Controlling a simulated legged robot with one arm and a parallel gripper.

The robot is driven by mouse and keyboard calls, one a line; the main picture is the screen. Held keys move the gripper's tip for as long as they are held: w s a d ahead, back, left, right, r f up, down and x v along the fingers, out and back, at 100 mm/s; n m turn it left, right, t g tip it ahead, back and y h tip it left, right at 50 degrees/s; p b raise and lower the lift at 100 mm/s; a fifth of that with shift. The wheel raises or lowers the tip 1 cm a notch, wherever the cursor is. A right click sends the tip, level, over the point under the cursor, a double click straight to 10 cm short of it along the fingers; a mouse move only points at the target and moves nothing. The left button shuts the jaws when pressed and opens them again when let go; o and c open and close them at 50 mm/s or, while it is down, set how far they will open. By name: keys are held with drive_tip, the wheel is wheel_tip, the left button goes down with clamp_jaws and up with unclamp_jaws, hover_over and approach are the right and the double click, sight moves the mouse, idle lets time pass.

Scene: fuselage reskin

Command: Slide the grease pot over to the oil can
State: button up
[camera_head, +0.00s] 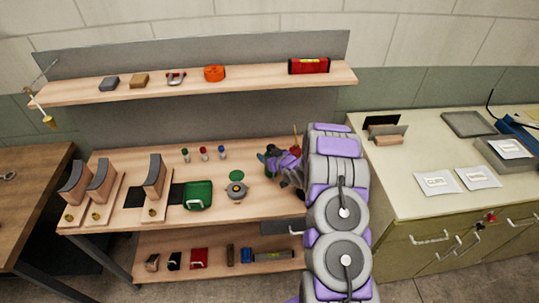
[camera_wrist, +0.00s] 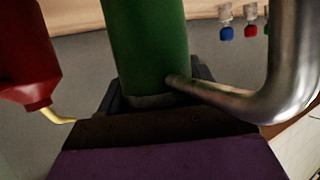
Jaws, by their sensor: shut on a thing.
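My gripper (camera_wrist: 160,105) is shut on a green cylinder with a curved metal handle, which I take to be the grease pot (camera_wrist: 145,45). In the head view my gripper (camera_head: 273,157) is over the right part of the workbench top, and the pot is mostly hidden there. The wrist view looks upside down. A red container with a thin yellow spout, seemingly the oil can (camera_wrist: 22,50), stands beside the pot with a gap between them. In the head view the oil can (camera_head: 297,149) is partly hidden behind my arm. Whether the pot touches the bench is not clear.
A grey round object (camera_head: 236,191) and a green case (camera_head: 198,195) sit nearer the front. Several small capped vials (camera_head: 204,154) stand to the left; some also show in the wrist view (camera_wrist: 226,25). A shelf (camera_head: 250,80) runs above.

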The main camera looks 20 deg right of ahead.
drive_tip(key=shift+s+d, duration=0.1)
drive_tip(key=shift+d, duration=0.25)
drive_tip(key=shift+a, duration=0.25)
drive_tip(key=o, duration=1.2)
drive_tip(key=shift+a, duration=0.25)
drive_tip(key=o, duration=0.3)
drive_tip(key=shift+o, duration=0.3)
drive_tip(key=shift+d, duration=0.35)
drive_tip(key=p+v, duration=0.2)
drive_tip(key=v, duration=1.5)
drive_tip(key=shift+s, duration=0.1)
